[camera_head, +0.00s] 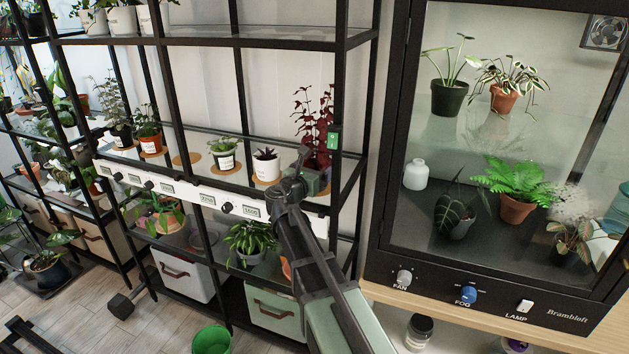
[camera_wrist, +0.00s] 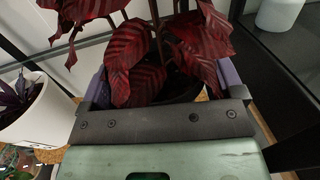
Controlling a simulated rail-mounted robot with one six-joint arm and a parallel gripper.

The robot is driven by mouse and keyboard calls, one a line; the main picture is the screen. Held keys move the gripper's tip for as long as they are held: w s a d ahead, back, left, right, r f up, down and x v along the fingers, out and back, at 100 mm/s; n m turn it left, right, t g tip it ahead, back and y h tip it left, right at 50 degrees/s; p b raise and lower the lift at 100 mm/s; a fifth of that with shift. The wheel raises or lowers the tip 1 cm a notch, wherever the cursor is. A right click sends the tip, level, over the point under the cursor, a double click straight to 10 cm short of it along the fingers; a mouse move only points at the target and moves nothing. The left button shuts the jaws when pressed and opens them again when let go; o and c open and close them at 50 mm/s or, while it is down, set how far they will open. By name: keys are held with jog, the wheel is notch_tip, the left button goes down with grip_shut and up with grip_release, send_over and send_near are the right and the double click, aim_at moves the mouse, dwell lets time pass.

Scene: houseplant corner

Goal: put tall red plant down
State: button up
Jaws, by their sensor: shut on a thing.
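The tall red plant (camera_head: 315,115) has dark red leaves on upright stems. It stands upright at the right end of the middle shelf (camera_head: 220,178). In the wrist view, its ribbed red leaves (camera_wrist: 135,70) hang over a dark pot (camera_wrist: 183,90). My gripper (camera_head: 306,178) is at the plant's base. In the wrist view, its purple fingers (camera_wrist: 168,88) sit on both sides of the pot, shut on it. The pot's underside is hidden, so I cannot tell whether it touches the shelf.
A white pot with a dark spiky plant (camera_head: 266,164) stands just left of the red plant, on a cork mat. A black shelf post (camera_head: 338,110) is close on the right. A glass cabinet (camera_head: 500,150) stands further right. An empty cork mat (camera_head: 187,159) lies further left.

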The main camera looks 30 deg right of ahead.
jog(key=shift+r, duration=0.15)
jog(key=shift+f, duration=0.25)
jog(key=o, duration=0.8)
jog(key=shift+c, duration=0.2)
jog(key=shift+s+r, duration=0.1)
jog(key=shift+r, duration=0.2)
jog(key=v, duration=1.2)
jog(key=s+f+m+g+y, duration=0.55)
jog(key=s+f+m, duration=0.25)
jog(key=f+m, duration=0.3)
jog(key=s+a+f+m+g+y, duration=0.55)
jog(key=s+a+m+y, duration=0.5)
jog(key=m, duration=0.35)
notch_tip(320, 180, up, 13)
jog(key=t+h+p, duration=0.1)
jog(key=p, duration=1.2)
jog(key=shift+s+f+p, duration=0.2)
jog(key=shift+s+p, duration=0.05)
jog(key=shift+p, duration=0.1)
